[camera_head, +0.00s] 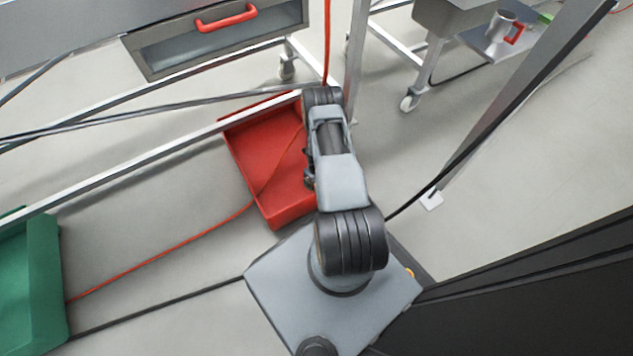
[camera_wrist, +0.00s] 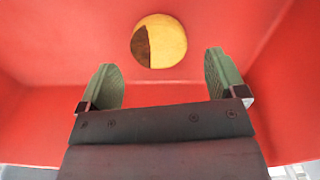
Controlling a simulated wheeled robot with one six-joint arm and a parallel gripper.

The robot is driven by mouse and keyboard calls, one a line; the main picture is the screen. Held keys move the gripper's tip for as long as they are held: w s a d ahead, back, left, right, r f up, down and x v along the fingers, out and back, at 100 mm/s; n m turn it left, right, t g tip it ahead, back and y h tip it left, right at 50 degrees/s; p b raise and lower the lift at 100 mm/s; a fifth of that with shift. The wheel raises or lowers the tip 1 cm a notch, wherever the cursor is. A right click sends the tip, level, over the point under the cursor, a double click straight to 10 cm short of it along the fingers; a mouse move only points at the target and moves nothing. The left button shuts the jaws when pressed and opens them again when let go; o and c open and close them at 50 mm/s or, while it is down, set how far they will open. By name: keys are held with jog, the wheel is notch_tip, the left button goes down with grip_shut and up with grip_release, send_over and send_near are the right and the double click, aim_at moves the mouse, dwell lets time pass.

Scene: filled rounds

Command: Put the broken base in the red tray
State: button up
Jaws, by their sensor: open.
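The red tray (camera_head: 262,160) stands on the floor in the head view, partly hidden behind my arm. In the wrist view its red inside (camera_wrist: 50,45) fills most of the picture. A round yellow thing with a dark brown part on its left (camera_wrist: 165,42) shows against the red inside; it may be the broken base. My gripper (camera_wrist: 165,75) is open, its two green fingers apart. The round thing is beyond the fingertips and apart from them. In the head view my gripper is hidden by my arm, and I see no base there.
A green tray (camera_head: 35,285) is at the lower left. A drawer with a red handle (camera_head: 226,18) is above. A red cable (camera_head: 165,255) and a black cable (camera_head: 160,308) lie on the floor.

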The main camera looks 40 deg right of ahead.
jog(key=w+a+r+n+p, duration=0.1)
jog(key=w+a+r+n, duration=0.15)
jog(key=r+n, duration=0.7)
jog(key=w+a+r+n+t+p, duration=0.15)
jog(key=a+r, duration=0.25)
jog(key=r, duration=1.2)
jog(key=w+a+r+n, duration=0.1)
jog(key=a+r+n, duration=0.35)
jog(key=r, duration=0.75)
jog(key=s+a+r+n, duration=0.5)
jog(key=s+r+n, duration=0.3)
jog(key=n, duration=0.2)
jog(key=s+a+r+n+t, duration=0.1)
jog(key=s+a+r+n, duration=0.3)
jog(key=s+r+n, duration=0.3)
jog(key=r+n, duration=0.1)
jog(key=n, duration=0.2)
jog(key=shift+s+a+r, duration=0.4)
jog(key=shift+r, duration=0.1)
notch_tip(320, 180, up, 36)
jog(key=t+p, duration=0.1)
jog(key=p, duration=3.3)
jog(key=shift+s+a, duration=0.15)
jog(key=shift+a, duration=0.05)
jog(key=shift+n, duration=0.25)
jog(key=shift+c, duration=0.2)
